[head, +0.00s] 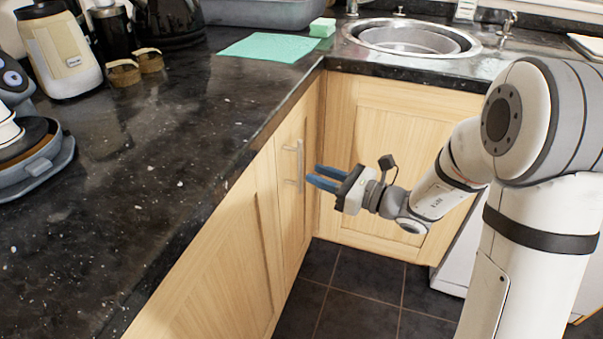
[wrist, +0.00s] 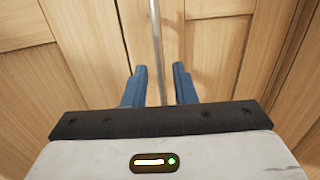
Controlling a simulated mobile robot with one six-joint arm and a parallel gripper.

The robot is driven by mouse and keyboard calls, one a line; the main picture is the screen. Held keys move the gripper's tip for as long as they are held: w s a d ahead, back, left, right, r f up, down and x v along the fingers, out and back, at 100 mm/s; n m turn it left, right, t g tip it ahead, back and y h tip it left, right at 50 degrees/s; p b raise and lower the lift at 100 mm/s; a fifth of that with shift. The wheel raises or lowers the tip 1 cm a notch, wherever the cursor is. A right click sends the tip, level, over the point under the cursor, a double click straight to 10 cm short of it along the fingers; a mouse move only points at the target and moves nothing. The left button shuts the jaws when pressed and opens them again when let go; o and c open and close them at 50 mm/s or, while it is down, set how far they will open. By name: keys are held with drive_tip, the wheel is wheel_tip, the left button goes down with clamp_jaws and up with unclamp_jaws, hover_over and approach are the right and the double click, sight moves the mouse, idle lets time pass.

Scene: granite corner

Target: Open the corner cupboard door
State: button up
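The corner cupboard door (head: 294,190) is light wood and looks closed, under the left counter beside the inner corner.
A dark granite counter (head: 150,160) runs along the left, its edge above the door. A sink (head: 410,38) is set in the back counter. Another wood panel (head: 390,150) meets the door at the corner. The dark tiled floor (head: 350,300) is clear below my gripper.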

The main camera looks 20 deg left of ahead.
drive_tip(key=b, duration=0.1)
hover_over(300, 193)
drive_tip(key=shift+w+a, duration=0.1)
drive_tip(key=shift+w, duration=0.2)
drive_tip(key=shift+c, duration=0.5)
clamp_jaws()
